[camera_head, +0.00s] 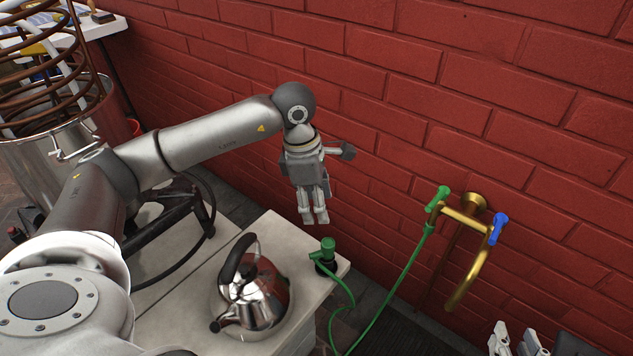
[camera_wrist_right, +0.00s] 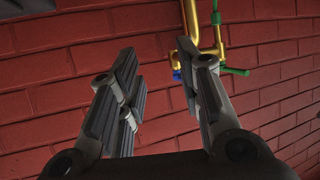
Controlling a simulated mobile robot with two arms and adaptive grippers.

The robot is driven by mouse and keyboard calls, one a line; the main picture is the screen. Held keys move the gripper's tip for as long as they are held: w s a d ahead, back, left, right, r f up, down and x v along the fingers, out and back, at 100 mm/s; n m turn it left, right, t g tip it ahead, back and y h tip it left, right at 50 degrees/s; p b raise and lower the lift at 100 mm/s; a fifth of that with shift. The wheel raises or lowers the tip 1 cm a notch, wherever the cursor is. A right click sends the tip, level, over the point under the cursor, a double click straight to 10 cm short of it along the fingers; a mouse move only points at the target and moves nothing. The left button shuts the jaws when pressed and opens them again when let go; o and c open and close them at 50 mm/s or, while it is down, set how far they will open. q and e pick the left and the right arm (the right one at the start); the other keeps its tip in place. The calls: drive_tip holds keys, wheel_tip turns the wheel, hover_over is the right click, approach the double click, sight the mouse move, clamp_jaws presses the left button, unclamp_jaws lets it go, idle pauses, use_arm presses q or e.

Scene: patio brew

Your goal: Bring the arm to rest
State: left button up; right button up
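My left gripper (camera_head: 313,216) hangs from the arm that comes in from the left and points down. It is above the back of the pale bench, clear of the kettle; its fingers look close together, but I cannot tell whether they are open or shut. I see nothing held in it. My right gripper (camera_head: 514,344) shows only by its finger ends at the bottom right edge of the head view. In the right wrist view its fingers (camera_wrist_right: 160,85) are spread wide with nothing between them, facing the red brick wall.
A steel kettle (camera_head: 258,298) and a green hose fitting (camera_head: 325,257) stand on the bench (camera_head: 170,285). A brass tap (camera_head: 468,269) with green and blue handles juts from the wall (camera_head: 400,90). A steel pot (camera_head: 50,170) with a copper coil (camera_head: 45,85) is at left.

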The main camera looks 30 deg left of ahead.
use_arm(q)
wheel_tip(320, 180, up, 5)
drive_tip(key=p, duration=0.3)
drive_tip(key=shift+f, duration=0.15)
use_arm(e)
drive_tip(key=s+d+f+g+h, duration=0.1)
drive_tip(key=s+d+f+g, duration=0.1)
drive_tip(key=s+f+g, duration=0.2)
drive_tip(key=s+d+f+g+h, duration=0.1)
drive_tip(key=s+d+f+g, duration=0.2)
drive_tip(key=s, duration=0.7)
drive_tip(key=shift+f+g+h, duration=0.3)
drive_tip(key=shift+f+g, duration=0.45)
drive_tip(key=shift+g, duration=0.25)
drive_tip(key=shift+w, duration=0.1)
